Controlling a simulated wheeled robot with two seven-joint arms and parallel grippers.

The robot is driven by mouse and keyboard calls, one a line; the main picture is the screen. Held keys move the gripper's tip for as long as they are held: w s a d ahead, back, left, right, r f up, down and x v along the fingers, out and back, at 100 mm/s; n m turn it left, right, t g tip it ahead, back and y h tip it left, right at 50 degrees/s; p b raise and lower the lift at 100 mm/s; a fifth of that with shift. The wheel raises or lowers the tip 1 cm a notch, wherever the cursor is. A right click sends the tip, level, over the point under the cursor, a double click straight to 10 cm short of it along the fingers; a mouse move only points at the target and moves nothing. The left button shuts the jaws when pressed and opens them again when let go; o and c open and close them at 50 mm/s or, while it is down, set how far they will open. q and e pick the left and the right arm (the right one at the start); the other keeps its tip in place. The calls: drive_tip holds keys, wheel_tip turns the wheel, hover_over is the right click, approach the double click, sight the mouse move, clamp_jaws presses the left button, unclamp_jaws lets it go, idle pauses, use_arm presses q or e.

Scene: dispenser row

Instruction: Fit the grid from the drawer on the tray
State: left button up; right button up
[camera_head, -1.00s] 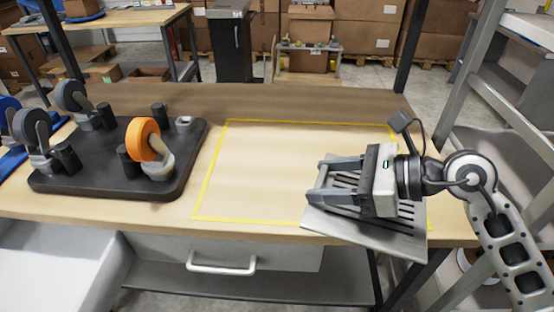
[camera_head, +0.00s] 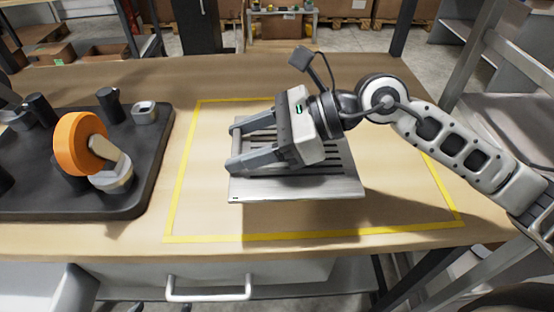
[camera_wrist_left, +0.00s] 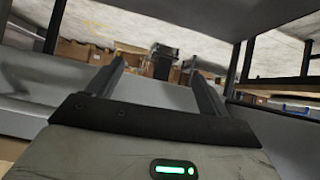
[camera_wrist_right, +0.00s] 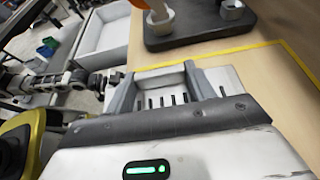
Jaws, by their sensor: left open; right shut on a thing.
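The grid is a grey metal plate (camera_head: 300,188) with rows of dark slots. My right gripper (camera_head: 236,148) is shut on the grid, which lies under its fingers inside the yellow outline. Its shadow falls on the wood in front, so it looks held above the table. In the right wrist view the slotted grid (camera_wrist_right: 165,100) sits between the fingers. A black board with raised rim (camera_head: 135,190), perhaps the tray, lies to the left. My left gripper (camera_wrist_left: 158,75) is open and empty, and not in the head view.
An orange caster wheel (camera_head: 80,143) and several dark pegs stand on the black board. A yellow outline (camera_head: 310,235) marks the tabletop, bare around the grid. A metal rack (camera_head: 480,60) stands at the right. The drawer's white handle (camera_head: 208,297) projects at the front.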

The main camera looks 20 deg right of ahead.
drive_tip(key=d+f, duration=0.1)
drive_tip(key=w+d+f, duration=0.1)
drive_tip(key=f, duration=0.1)
drive_tip(key=d+f, duration=0.1)
drive_tip(key=shift+w+d+f, duration=0.2)
drive_tip(key=shift+w+d, duration=0.1)
drive_tip(key=shift+w, duration=0.05)
drive_tip(key=shift+w+d+f, duration=0.2)
drive_tip(key=shift+d+f, duration=0.15)
drive_tip(key=shift+f, duration=0.1)
drive_tip(key=f, duration=0.3)
drive_tip(key=shift+w+d+p, duration=0.15)
drive_tip(key=shift+d+p, duration=0.15)
drive_tip(key=shift+d, duration=0.05)
drive_tip(key=shift+f, duration=0.4)
drive_tip(key=shift+f, duration=0.2)
drive_tip(key=o, duration=1.1)
